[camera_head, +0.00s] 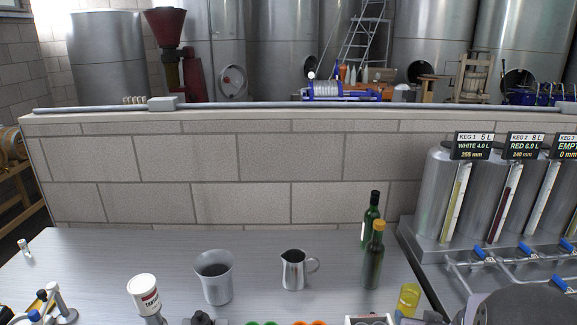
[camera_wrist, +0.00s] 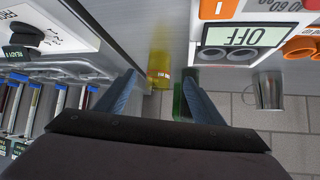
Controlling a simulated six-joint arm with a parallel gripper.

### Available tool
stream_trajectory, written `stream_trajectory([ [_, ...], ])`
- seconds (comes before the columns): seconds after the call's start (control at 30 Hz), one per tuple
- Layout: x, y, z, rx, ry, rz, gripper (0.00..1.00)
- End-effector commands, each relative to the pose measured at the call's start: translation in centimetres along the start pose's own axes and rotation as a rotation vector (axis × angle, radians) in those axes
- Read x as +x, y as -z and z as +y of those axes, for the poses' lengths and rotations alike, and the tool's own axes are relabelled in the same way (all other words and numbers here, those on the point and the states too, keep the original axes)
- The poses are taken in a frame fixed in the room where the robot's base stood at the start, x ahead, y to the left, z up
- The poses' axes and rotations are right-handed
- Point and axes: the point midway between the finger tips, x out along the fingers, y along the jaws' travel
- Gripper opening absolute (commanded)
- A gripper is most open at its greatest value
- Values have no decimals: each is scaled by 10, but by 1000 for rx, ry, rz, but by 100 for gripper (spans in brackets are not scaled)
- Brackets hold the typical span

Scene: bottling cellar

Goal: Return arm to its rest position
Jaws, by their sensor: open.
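My gripper (camera_wrist: 160,80) shows in the wrist view with its two bluish fingers spread apart, open and with nothing clamped between them. A yellow cup (camera_wrist: 158,62) appears beyond the gap between the fingertips. The same yellow cup (camera_head: 408,299) stands near the front right of the counter in the head view. A green bottle is partly hidden behind the right finger in the wrist view. The gripper is not seen in the head view; a dark rounded part at the lower right is probably my arm.
Kegs (camera_head: 435,195) line the right. A device with an OFF display (camera_wrist: 246,36) is close by.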

Motion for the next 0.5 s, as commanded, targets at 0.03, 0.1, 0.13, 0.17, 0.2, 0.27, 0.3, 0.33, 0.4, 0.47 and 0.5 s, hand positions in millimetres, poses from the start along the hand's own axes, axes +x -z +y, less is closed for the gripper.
stream_trajectory([
  [0.03, -8, 2, -20, 39, -7, -40, 62],
  [0.1, -19, -6, -40, 106, -18, -106, 62],
  [0.13, -24, -9, -48, 133, -19, -132, 62],
  [0.17, -29, -13, -56, 158, -18, -160, 62],
  [0.2, -35, -18, -68, 190, -14, -192, 62],
  [0.27, -45, -25, -84, 234, -6, -241, 62],
  [0.3, -52, -30, -95, 261, 2, -271, 62],
  [0.33, -57, -34, -104, 280, 9, -294, 62],
  [0.4, -69, -42, -122, 319, 27, -346, 62],
  [0.47, -79, -48, -137, 349, 44, -386, 62],
  [0.5, -86, -52, -147, 367, 55, -414, 62],
])
